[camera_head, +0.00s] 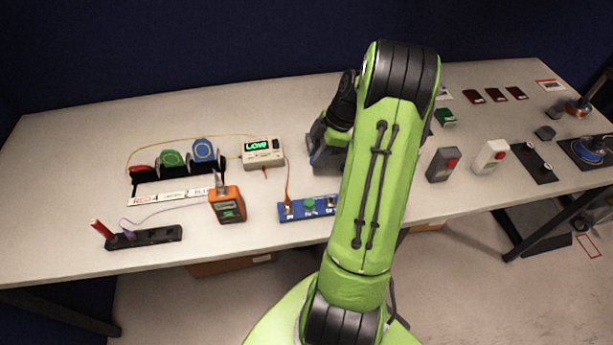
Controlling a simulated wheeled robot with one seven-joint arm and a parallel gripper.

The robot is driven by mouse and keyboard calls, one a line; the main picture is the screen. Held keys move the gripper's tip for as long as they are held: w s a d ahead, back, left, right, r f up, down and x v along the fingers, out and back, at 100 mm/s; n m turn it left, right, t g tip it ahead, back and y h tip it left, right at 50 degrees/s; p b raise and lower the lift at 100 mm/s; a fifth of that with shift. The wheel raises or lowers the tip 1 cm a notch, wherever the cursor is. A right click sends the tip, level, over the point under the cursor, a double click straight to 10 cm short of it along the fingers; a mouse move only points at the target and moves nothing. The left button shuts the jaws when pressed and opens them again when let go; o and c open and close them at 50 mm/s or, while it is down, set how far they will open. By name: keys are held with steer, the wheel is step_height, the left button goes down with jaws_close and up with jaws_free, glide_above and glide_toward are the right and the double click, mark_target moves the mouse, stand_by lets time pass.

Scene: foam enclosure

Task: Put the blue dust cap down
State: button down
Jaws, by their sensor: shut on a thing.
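My gripper (324,156) is low over the middle of the table, just right of the meter that reads LOW. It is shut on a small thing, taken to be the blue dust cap. The held thing and the fingertips are mostly hidden by the gripper body and my green arm, so its height above the table cannot be told. A blue panel (296,212) with a green part and sockets lies in front of the gripper. An orange cable runs from the meter (263,152) to its left end. My arm covers the panel's right end.
The white table (80,140) has free room at back left. A rack (176,182) with red, green and blue pieces, an orange handheld device (227,205) and a black strip (144,238) stand left. Grey (442,165) and white (491,156) boxes with red buttons stand right.

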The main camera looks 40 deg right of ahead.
mark_target(312, 178)
step_height(312, 178, down, 6)
steer(key=shift+w+f+b, duration=0.15)
steer(key=shift+f+b, duration=0.1)
steer(key=shift+b, duration=0.2)
steer(key=c, duration=0.9)
jaws_free()
